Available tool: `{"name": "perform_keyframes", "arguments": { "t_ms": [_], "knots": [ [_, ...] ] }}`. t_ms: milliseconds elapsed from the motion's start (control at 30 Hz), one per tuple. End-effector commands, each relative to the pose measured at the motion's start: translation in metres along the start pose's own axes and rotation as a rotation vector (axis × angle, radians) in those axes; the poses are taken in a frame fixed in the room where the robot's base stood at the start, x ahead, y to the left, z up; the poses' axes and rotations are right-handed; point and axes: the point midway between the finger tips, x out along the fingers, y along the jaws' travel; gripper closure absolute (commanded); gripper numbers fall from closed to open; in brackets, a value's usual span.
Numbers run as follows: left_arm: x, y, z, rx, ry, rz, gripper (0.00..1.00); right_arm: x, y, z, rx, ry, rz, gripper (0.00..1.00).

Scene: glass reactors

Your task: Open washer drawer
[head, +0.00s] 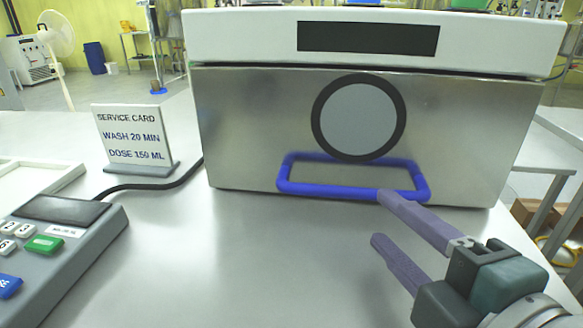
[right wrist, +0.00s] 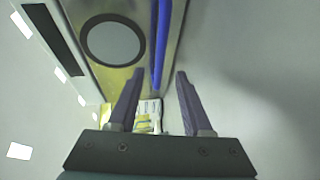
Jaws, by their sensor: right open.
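The washer (head: 260,120) has a steel front with a round dark-rimmed window (head: 359,117) and a white top panel. The front looks closed beneath the panel. A blue loop handle (head: 330,193) juts from its lower part; the handle also shows in the right wrist view (right wrist: 159,45). My right gripper (head: 381,217) is open and empty near the handle's right front corner. One finger overlaps the front bar in the head view. In the right wrist view the bar lines up between the fingers (right wrist: 160,75); I cannot tell whether they touch it. My left gripper is out of view.
A service card (head: 133,137) stands left of the washer. A keypad device (head: 70,240) with a cable sits at the left front, beside a white tray (head: 40,180). The grey tabletop (head: 240,265) in front of the washer is clear.

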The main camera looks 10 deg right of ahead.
Motion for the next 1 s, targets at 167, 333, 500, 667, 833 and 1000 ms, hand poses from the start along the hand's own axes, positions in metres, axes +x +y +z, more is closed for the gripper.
{"name": "perform_keyframes", "arguments": {
  "t_ms": [167,333,500,667,833,1000],
  "knots": [
    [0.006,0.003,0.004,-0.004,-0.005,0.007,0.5,0.029,0.001,0.0,0.003,0.0,0.003,0.5],
    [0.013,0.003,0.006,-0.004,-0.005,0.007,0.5,0.06,0.0,0.0,0.004,-0.001,0.002,0.5],
    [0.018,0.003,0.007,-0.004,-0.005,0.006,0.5,0.082,0.0,0.0,0.004,-0.001,-0.001,0.5],
    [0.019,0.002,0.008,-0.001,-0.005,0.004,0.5,0.091,0.001,0.0,0.004,0.0,-0.002,0.5],
    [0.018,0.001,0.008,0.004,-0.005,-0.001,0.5,0.091,0.001,0.0,0.004,0.0,-0.003,0.5],
    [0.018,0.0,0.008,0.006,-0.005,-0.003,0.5,0.091,0.001,0.0,0.004,0.0,-0.003,0.59]
  ]
}}
